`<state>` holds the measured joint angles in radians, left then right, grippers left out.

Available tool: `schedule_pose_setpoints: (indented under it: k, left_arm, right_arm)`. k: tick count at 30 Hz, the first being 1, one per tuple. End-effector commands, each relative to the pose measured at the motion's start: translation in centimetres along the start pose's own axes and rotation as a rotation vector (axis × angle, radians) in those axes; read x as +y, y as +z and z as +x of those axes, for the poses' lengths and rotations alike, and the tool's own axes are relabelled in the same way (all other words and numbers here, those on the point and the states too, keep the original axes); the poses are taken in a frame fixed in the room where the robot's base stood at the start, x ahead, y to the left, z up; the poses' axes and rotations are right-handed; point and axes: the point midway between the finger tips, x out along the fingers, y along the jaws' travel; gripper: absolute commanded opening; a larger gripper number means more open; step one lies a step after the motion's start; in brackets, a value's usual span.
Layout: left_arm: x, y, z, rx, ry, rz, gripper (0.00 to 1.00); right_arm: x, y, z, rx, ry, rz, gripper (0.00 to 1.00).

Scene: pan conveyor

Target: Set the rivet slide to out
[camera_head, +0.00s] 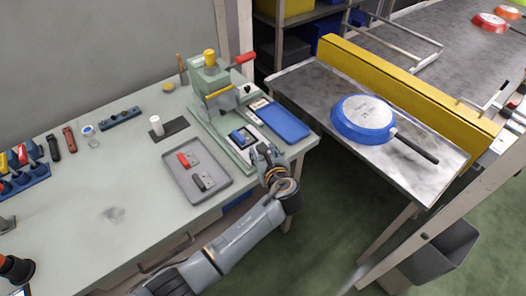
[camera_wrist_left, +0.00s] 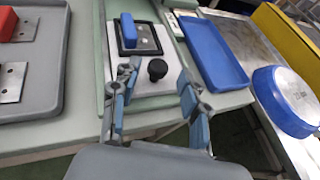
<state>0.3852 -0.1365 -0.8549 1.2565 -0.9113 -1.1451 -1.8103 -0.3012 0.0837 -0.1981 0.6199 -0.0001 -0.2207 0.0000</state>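The green rivet press (camera_head: 212,82) stands on the workbench, with a yellow cap and a red-handled lever. Its pale slide plate (camera_wrist_left: 150,84) carries a black-framed nest (camera_wrist_left: 148,38) with a blue part (camera_wrist_left: 127,30) at it; the blue part (camera_head: 240,136) also shows in the head view, in front of the press column. A black knob (camera_wrist_left: 157,69) stands on the plate's near end. My left gripper (camera_head: 268,160) is at the near end of the slide. In the left wrist view its fingers (camera_wrist_left: 156,92) are spread, with the knob between and just beyond the tips; contact is not visible. My right gripper is not in view.
A blue tray (camera_head: 283,121) lies right of the press. A grey tray (camera_head: 195,192) with red-and-metal parts lies left of it. A blue pan (camera_head: 363,120) rests on the metal table beyond a gap, beside a yellow barrier (camera_head: 400,82).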

Motion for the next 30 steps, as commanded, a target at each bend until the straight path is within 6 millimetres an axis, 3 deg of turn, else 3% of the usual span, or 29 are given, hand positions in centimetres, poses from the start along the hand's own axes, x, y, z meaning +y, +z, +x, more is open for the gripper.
schedule_pose_setpoints:
  k: [4,8,21,30]
  left_arm:
    - [0.0,0.0,-0.2,-0.001,0.001,0.000,0.45]
    - [0.0,0.0,-1.8,0.000,-0.002,0.000,0.45]
    - [-0.1,-0.1,-10.4,0.001,-0.002,0.000,0.45]
    - [-0.1,0.0,-12.2,0.000,0.000,0.000,0.45]
  right_arm:
    - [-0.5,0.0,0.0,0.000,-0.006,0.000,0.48]
    - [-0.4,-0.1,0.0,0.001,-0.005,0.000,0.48]
    - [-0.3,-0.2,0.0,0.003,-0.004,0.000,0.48]
    - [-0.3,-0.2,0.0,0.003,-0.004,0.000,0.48]
